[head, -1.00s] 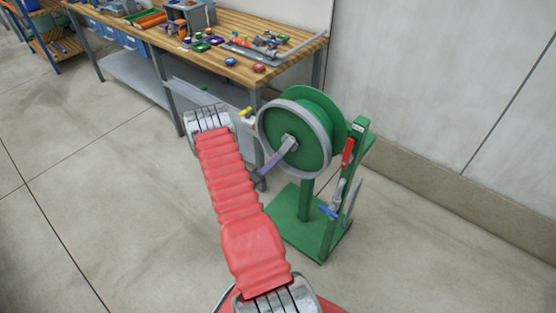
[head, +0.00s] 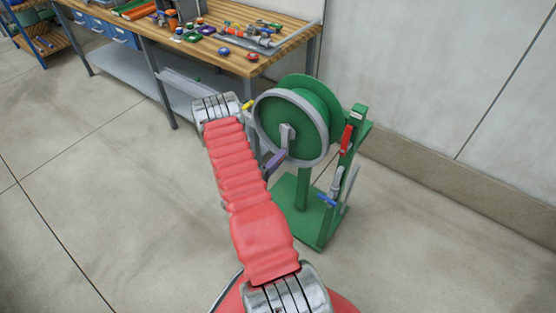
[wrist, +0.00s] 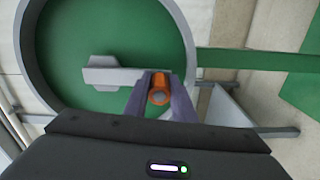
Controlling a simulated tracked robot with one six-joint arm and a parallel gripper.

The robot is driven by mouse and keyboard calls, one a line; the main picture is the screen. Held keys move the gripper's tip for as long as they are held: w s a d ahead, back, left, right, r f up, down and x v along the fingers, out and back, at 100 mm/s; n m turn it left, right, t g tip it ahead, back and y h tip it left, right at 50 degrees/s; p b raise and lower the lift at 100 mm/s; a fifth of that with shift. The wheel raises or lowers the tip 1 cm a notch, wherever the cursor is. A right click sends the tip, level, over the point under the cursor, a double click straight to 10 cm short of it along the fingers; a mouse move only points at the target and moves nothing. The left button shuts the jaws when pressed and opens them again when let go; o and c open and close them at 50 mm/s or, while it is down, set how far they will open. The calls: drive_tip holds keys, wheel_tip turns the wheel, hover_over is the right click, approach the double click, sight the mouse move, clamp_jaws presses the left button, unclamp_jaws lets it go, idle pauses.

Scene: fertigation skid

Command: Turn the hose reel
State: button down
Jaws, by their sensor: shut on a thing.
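The hose reel is a green drum with a grey rim (head: 262,137) on a green stand. It also shows in the wrist view (wrist: 150,30), filling the upper left. A grey crank arm (head: 287,133) is on the reel's face, hanging roughly downward from the hub. In the wrist view the crank arm (wrist: 112,76) runs sideways to an orange handle (wrist: 158,87). My gripper (wrist: 160,95) is shut on this handle, one purple-grey finger on each side. In the head view my gripper (head: 276,159) is small beside the reel's lower face, and the handle is hidden.
A wooden workbench (head: 285,62) with parts and trays stands behind and left. The green stand (head: 300,205) carries a red-handled (head: 346,138) and a blue-handled fitting (head: 327,199). A wall is at the right. The floor at the left is clear.

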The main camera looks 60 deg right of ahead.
drive_tip(key=shift+s+f, duration=0.15)
drive_tip(key=c, duration=1.8)
unclamp_jaws()
drive_tip(key=shift+o, duration=1.4)
drive_tip(key=w+a, duration=0.1)
drive_tip(key=a, duration=1.2)
drive_tip(key=shift+w+a, duration=0.2)
drive_tip(key=shift+a, duration=0.15)
